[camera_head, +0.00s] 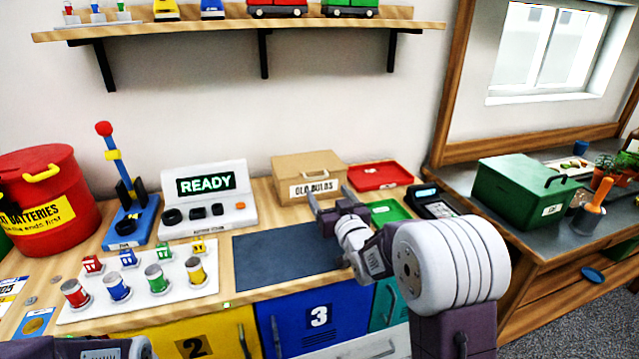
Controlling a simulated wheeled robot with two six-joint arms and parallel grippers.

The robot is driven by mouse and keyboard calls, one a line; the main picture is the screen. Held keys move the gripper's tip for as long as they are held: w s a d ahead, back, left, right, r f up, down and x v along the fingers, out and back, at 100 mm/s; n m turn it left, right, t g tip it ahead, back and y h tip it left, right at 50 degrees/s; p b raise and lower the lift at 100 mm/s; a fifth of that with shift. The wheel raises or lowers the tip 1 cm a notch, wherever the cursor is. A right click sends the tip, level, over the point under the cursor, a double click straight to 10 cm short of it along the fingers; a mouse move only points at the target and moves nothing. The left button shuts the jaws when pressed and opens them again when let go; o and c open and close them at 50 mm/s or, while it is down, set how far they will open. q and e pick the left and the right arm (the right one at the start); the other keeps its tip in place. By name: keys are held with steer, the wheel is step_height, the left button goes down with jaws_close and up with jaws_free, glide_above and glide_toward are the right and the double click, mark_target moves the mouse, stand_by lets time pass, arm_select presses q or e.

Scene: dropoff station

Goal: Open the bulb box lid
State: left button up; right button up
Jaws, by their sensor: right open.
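The cardboard bulb box (308,190), labelled "OLD BULBS", stands at the back of the wooden counter. Its tan lid (305,163) lies flat and shut on top. My right gripper (328,193) is in front of the box's right part, with its two fingers apart and nothing between them. Its fingertips overlap the box's lower front in the picture; I cannot tell whether they touch it. Only a bit of my left arm shows at the bottom left, and its gripper is out of view.
A red tray (380,176) lies right of the box, with a green tray (390,212) in front of it. A dark mat (285,262) leaves clear space before the box. The READY station (207,200) stands to the left. A shelf (230,30) hangs above.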

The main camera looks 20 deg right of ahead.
steer(key=w, duration=0.8)
steer(key=shift+a, duration=0.15)
